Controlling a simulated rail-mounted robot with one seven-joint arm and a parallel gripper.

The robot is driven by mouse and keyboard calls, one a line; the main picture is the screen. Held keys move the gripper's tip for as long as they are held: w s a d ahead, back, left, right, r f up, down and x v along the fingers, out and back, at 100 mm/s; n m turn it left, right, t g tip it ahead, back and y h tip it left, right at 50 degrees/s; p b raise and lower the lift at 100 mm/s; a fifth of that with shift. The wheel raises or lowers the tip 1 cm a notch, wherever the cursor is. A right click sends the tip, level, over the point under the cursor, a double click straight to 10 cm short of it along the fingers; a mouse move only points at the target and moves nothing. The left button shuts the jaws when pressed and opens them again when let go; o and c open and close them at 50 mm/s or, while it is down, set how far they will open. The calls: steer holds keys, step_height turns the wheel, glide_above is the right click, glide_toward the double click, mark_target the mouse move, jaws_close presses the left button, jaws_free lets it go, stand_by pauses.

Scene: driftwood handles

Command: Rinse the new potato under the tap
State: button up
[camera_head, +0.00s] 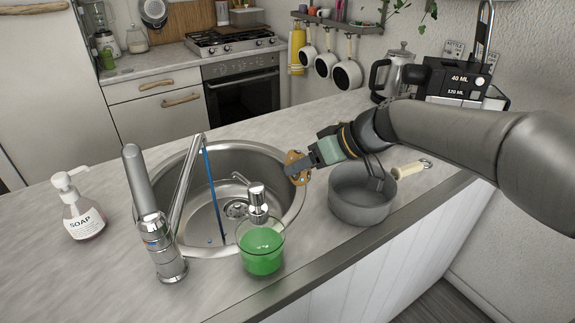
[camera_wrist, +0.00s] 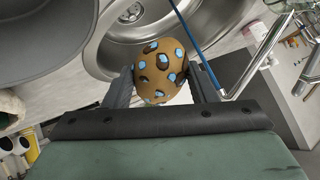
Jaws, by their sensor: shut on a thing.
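The new potato (camera_head: 294,166) is brown with dark spots. In the wrist view the potato (camera_wrist: 160,72) also shows light-blue patches. My gripper (camera_head: 303,168) is shut on it, one finger on each side, and holds it at the right rim of the round steel sink (camera_head: 290,212). The tap (camera_head: 160,240) stands at the sink's front left, with its spout arching over the basin. A thin blue stream of water (camera_head: 212,186) falls from the spout into the basin. The potato is to the right of the stream, apart from it.
A grey saucepan (camera_head: 360,208) stands right of the sink below my arm. A green soap dispenser (camera_head: 261,250) stands at the sink's front edge. A soap bottle (camera_head: 80,212) is at left. The coffee machine (camera_head: 455,85) is at back right. Counter space behind the sink is clear.

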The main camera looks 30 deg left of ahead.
steer(key=s+a, duration=0.1)
steer(key=s+a+n+g, duration=0.1)
steer(key=s, duration=0.1)
steer(key=shift+a+r, duration=0.1)
step_height(320, 180, up, 13)
steer(key=p, duration=1.3)
steer(key=shift+s+a, duration=0.2)
steer(key=shift+s, duration=0.05)
